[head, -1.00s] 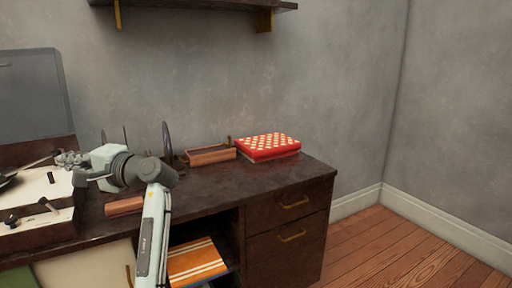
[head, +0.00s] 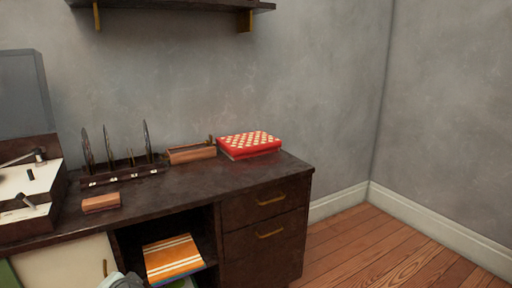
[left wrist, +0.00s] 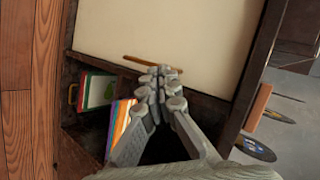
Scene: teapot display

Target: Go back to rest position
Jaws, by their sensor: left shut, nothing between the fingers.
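My left gripper (left wrist: 162,82) shows in the left wrist view with its fingers shut together and nothing between them. It is in front of the cabinet's cream door (left wrist: 170,35), with the door's brass handle (left wrist: 140,61) just beyond the fingertips. Whether it touches the door is hard to tell. In the head view only a pale part of my arm shows at the bottom edge, below the desktop; the fingers are hidden there. My right gripper is in neither view.
The dark desk (head: 190,185) carries a turntable (head: 30,190), a rack of discs (head: 122,170), a small wooden block (head: 101,203), a wooden box (head: 191,154) and a red patterned box (head: 249,144). Striped sleeves (head: 173,258) lie in the open shelf. Floor (head: 400,255) at right is clear.

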